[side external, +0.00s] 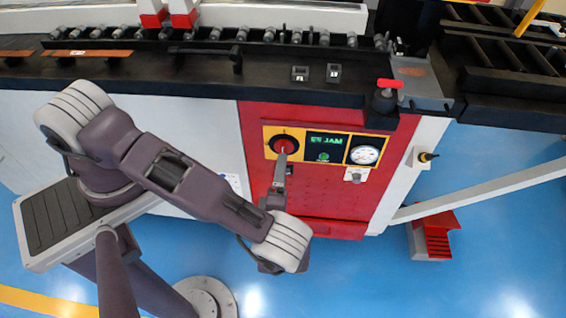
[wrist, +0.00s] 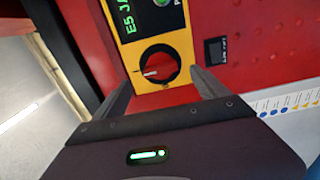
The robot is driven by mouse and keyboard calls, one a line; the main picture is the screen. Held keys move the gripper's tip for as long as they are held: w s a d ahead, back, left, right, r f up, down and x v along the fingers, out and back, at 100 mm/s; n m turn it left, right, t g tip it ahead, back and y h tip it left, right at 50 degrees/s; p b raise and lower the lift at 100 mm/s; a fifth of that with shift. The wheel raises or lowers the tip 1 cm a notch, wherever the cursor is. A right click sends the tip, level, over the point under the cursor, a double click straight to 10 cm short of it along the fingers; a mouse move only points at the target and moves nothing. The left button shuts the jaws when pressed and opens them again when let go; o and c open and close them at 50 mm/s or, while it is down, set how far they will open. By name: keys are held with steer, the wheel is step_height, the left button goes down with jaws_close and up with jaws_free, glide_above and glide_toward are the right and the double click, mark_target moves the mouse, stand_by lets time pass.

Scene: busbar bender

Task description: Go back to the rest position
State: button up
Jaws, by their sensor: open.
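My gripper (side external: 281,158) is in front of the red panel (side external: 260,215) on the machine, its fingers pointing at the red rotary knob (side external: 284,144). In the wrist view my gripper (wrist: 163,90) is open, and nothing shows held between its fingers. The red knob (wrist: 158,68) sits on its yellow plate just beyond and between the fingertips, with its white mark toward the left. I cannot tell whether a finger touches it. In the side view the fingers partly cover the knob's lower edge.
A white diagonal beam (side external: 480,190) and a red step (side external: 433,238) are at the right. Blue floor is open below the panel.

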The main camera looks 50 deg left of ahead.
steer(key=shift+s+d, duration=0.1)
steer(key=s+r+n+g+h, duration=0.2)
steer(key=r+n+g, duration=0.5)
steer(key=r+n, duration=0.6)
steer(key=s+r+n+g+h, duration=0.2)
steer(key=r+n+g, duration=0.4)
steer(key=r+n, duration=0.65)
steer(key=s+r+n+t+h, duration=0.5)
steer(key=s+r+n+h, duration=0.3)
steer(key=s+r+n, duration=0.6)
steer(key=r+n, duration=0.1)
steer(key=n, duration=0.4)
steer(key=shift+d+r+n+t+h, duration=0.25)
steer(key=shift+r+n+t+h, duration=0.1)
steer(key=shift+r+t+h, duration=0.05)
steer(key=shift+c, duration=0.4)
